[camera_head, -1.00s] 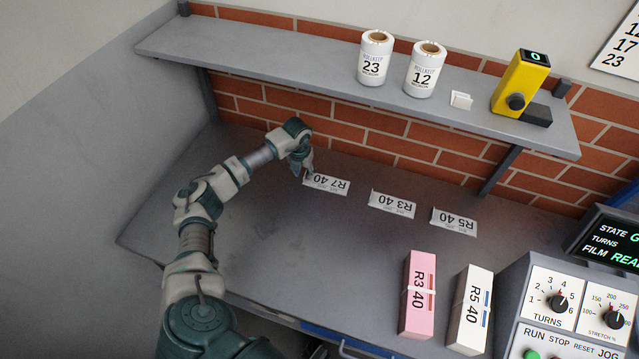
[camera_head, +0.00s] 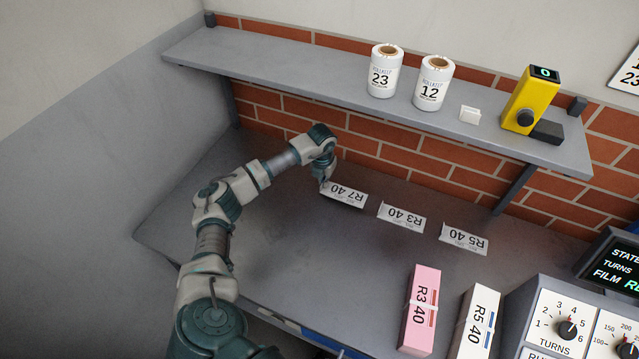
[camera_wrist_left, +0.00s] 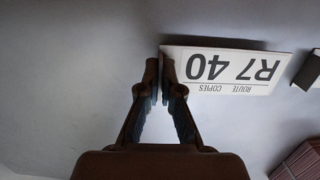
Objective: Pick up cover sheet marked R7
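The cover sheet marked R7 (camera_head: 347,194) is a small white sheet reading "R7 40", at the left end of a row of sheets on the grey bench. My left gripper (camera_head: 326,185) is at the sheet's left end. Whether the sheet is clear of the bench is hard to tell. My right gripper is out of view.
Cover sheets R3 (camera_head: 401,217) and R5 (camera_head: 464,239) lie to the right. A pink R3 bundle (camera_head: 420,310) and white R5 bundle (camera_head: 476,325) stand in front. A shelf (camera_head: 300,75) overhangs the back of the bench. The bench's left part is clear.

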